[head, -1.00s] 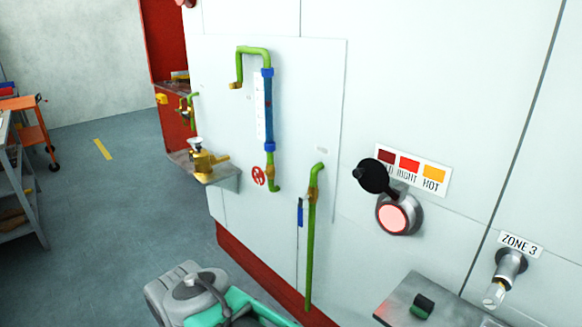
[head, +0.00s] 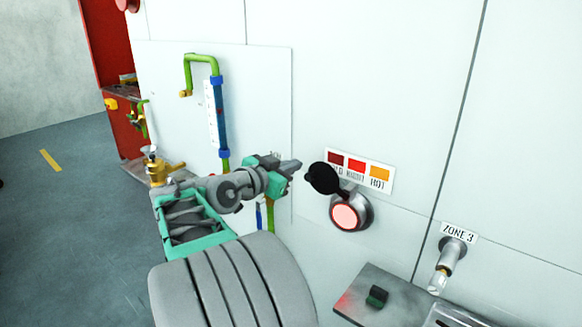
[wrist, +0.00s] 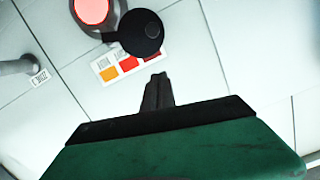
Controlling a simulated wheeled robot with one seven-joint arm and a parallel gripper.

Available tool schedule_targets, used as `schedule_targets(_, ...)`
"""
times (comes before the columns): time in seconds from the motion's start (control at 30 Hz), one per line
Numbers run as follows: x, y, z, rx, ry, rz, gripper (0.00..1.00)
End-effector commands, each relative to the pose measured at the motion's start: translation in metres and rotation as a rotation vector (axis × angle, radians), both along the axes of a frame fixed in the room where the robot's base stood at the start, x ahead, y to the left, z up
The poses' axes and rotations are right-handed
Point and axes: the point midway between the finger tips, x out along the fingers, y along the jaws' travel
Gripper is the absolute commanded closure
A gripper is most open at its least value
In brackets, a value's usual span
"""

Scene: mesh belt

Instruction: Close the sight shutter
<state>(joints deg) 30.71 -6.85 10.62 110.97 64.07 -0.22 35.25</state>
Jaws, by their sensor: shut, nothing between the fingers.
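The sight shutter (head: 323,179) is a round black disc on a pivot, swung up and to the left of the sight port. The sight glass (head: 345,217) glows pink-red in a grey metal ring and is uncovered. My gripper (head: 294,167) is just left of the shutter in the head view, fingers together and empty, apart from the disc as far as I can tell. In the wrist view my shut gripper (wrist: 158,82) points toward the black shutter (wrist: 141,32), with the glowing glass (wrist: 91,10) beyond it at the top.
A colour label (head: 359,170) sits on the white wall behind the shutter. A metal shelf (head: 352,296) with a dark block (head: 377,297) juts out below. A ZONE 3 fitting (head: 449,262) is at right. Green pipework (head: 201,59) is at left.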

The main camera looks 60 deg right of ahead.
Motion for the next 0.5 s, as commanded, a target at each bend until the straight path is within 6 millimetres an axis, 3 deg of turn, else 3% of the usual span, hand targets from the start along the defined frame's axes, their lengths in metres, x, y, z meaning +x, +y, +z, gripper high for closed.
schedule_targets(0.3,-0.01,-0.069,-0.01,0.004,0.002,-0.004,1.0)
schedule_targets(0.5,-0.001,-0.073,-0.042,0.005,0.004,0.004,1.0)
